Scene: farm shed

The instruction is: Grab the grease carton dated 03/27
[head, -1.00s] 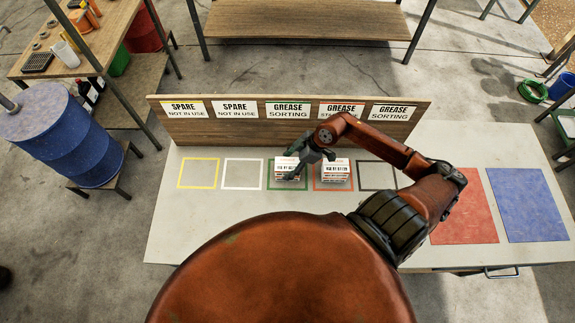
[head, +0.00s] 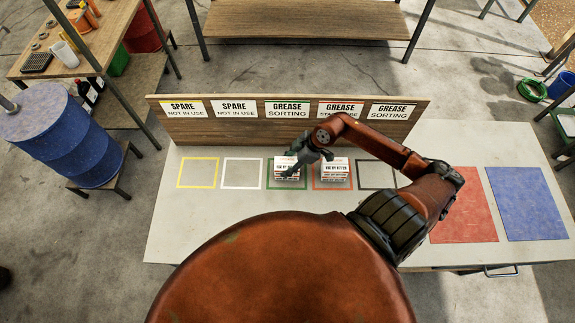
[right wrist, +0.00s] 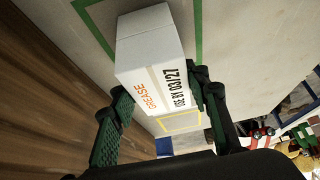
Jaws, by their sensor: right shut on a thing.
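A white grease carton (head: 284,167) with orange lettering stands in the green-outlined square. In the right wrist view the same carton (right wrist: 158,60) reads "GREASE" and "USE BY 03/27". My right gripper (right wrist: 160,100) has a finger on each side of it and is shut on it; in the head view the gripper (head: 300,162) partly covers its top right. A second, similar carton (head: 335,168) stands in the red-outlined square to the right; its date is too small to read surely. My left gripper is not in view.
A wooden board (head: 230,131) with labels stands behind the squares. The yellow (head: 197,187), white (head: 241,187) and black (head: 365,187) outlined squares show no carton. A red mat (head: 464,212) and a blue mat (head: 525,205) lie bare on the white table's right side.

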